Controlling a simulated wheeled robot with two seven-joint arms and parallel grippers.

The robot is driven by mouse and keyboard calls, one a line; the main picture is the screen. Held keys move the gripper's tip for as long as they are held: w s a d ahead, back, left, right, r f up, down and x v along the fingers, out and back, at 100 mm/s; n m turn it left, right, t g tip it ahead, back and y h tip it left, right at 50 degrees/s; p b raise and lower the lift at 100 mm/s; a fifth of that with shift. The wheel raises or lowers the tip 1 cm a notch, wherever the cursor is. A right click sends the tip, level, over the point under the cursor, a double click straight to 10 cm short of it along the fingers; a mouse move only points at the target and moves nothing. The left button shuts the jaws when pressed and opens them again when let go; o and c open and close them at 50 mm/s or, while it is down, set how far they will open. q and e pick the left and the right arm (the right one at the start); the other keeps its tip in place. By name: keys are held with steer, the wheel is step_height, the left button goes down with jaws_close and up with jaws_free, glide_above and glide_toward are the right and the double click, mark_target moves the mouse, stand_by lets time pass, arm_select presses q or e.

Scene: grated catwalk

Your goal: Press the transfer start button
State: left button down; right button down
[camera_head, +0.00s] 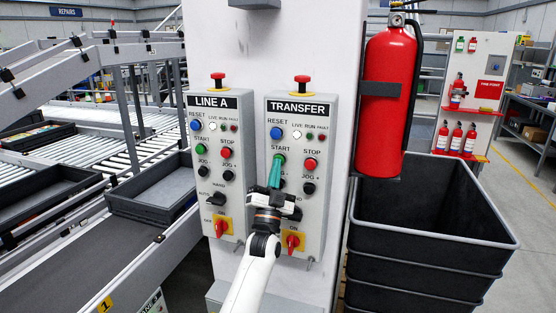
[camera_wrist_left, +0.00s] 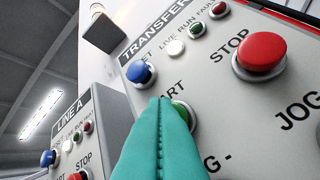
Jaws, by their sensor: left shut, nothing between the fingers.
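The TRANSFER control box (camera_head: 322,140) is mounted on a white column, right of the LINE A box. Its green start button is mostly hidden behind my left gripper (camera_head: 275,168) in the head view; a green part (camera_wrist_left: 182,112) shows beside the fingertips in the left wrist view. My left gripper (camera_wrist_left: 166,103) is shut and empty, its teal fingers together, with the tips at the start button. I cannot tell whether they touch it. The red stop button (camera_head: 310,164) is to the right and the blue reset button (camera_head: 276,133) above. My right gripper is not in view.
The LINE A box (camera_head: 212,150) with similar buttons is close on the left. A red fire extinguisher (camera_head: 390,95) hangs right of the TRANSFER box, above stacked dark bins (camera_head: 430,240). Conveyors with trays (camera_head: 155,190) stand at the left.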

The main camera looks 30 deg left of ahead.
arm_select(q)
steer(key=shift+s+d+p, duration=0.15)
steer(key=shift+s+p, duration=0.15)
steer(key=shift+s, duration=0.35)
steer(key=shift+s, duration=0.1)
